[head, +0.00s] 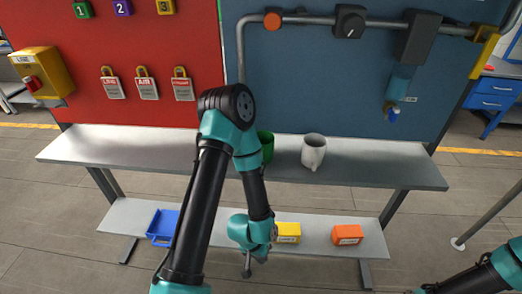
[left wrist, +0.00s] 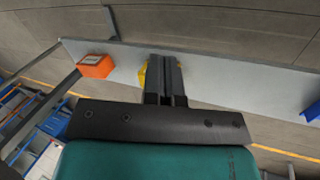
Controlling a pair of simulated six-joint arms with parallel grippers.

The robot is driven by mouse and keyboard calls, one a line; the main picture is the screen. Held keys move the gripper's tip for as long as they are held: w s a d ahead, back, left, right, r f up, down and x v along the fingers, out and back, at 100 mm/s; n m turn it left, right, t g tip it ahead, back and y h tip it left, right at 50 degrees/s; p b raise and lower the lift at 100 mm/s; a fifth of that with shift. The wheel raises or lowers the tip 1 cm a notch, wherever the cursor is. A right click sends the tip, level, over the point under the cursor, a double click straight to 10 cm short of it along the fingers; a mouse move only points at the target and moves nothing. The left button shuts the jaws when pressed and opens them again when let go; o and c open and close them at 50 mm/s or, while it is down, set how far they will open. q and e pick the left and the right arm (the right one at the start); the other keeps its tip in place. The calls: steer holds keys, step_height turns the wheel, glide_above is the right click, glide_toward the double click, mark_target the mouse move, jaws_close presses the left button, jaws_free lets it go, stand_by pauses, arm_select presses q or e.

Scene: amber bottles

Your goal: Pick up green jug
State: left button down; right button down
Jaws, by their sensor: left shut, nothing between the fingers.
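The green jug (head: 267,147) stands on the upper grey shelf in the head view, largely hidden behind my left arm. A white jug (head: 314,150) stands just right of it. My left gripper (head: 247,270) hangs low by the lower shelf, well below the green jug and not touching it. In the left wrist view its fingers (left wrist: 165,78) are shut together with nothing between them. The green jug does not show in the left wrist view. My right arm shows at the lower right of the head view, but its gripper is out of frame.
The lower shelf (head: 318,240) holds a blue tray (head: 161,225), a yellow box (head: 288,232) and an orange box (head: 347,235). The upper shelf (head: 390,165) is bare right of the white jug. Red and blue panels with locks and a pipe stand behind it.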

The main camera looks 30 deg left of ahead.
arm_select(q)
steer(key=c, duration=1.8)
jaws_free()
steer(key=o, duration=1.8)
